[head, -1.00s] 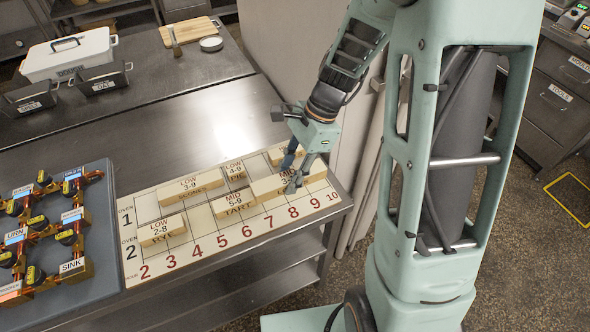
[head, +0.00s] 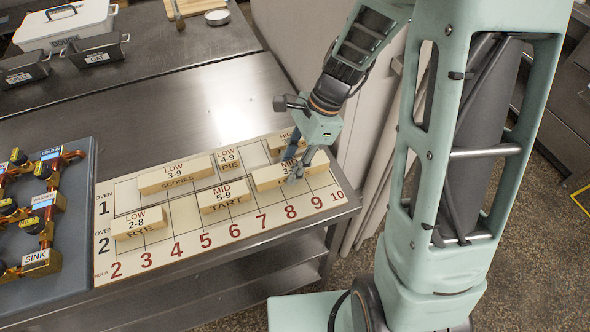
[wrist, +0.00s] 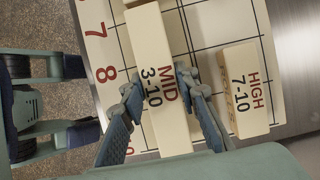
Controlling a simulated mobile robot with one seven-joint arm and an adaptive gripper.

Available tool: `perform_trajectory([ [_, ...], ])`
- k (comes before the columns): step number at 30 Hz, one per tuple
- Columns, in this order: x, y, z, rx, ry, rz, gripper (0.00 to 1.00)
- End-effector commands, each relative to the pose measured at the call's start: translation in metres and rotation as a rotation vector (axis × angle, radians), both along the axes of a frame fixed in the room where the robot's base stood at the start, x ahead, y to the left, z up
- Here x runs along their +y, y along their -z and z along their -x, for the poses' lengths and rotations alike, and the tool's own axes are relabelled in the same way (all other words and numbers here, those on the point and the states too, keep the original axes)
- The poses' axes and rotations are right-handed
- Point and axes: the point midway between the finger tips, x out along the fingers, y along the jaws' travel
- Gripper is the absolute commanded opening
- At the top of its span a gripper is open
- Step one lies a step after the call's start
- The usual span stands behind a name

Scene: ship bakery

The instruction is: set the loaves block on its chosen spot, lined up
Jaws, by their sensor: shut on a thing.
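The loaves block is a long pale wooden block (head: 265,177) marked MID 3-10; the name on its side is mostly hidden by a finger. It is at the right part of the numbered board (head: 104,262), above hours 8 and 9. In the wrist view the block (wrist: 150,50) runs between my fingers. My gripper (head: 293,170) points down and is shut across the block, one finger on each long side, as the wrist view (wrist: 158,85) shows. I cannot tell whether the block touches the board or hangs just above it.
The TART block (head: 224,197) is left of the held block. The HIGH 7-10 block (wrist: 245,90) lies close beside it. SCONES (head: 175,177), PIE (head: 228,158) and RYE (head: 139,223) blocks also sit on the board. A valve panel (head: 75,220) stands left.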

Motion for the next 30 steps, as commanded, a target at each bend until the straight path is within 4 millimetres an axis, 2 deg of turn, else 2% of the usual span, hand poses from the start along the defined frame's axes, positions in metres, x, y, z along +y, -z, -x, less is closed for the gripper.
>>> perform_trajectory([
  [1, 0.0028, 0.0121, 0.0017, -0.001, -0.001, 0.000, 0.00],
  [3, 0.0053, 0.0167, 0.0033, -0.001, 0.000, 0.000, 0.00],
  [17, 0.0066, 0.0204, 0.0040, 0.000, 0.003, 0.000, 0.00],
  [18, 0.0066, 0.0191, 0.0041, 0.000, 0.002, 0.000, 0.33],
  [21, 0.0066, 0.0191, 0.0041, 0.000, 0.003, 0.000, 0.44],
  [30, 0.0065, 0.0181, 0.0040, 0.000, 0.003, 0.000, 0.46],
])
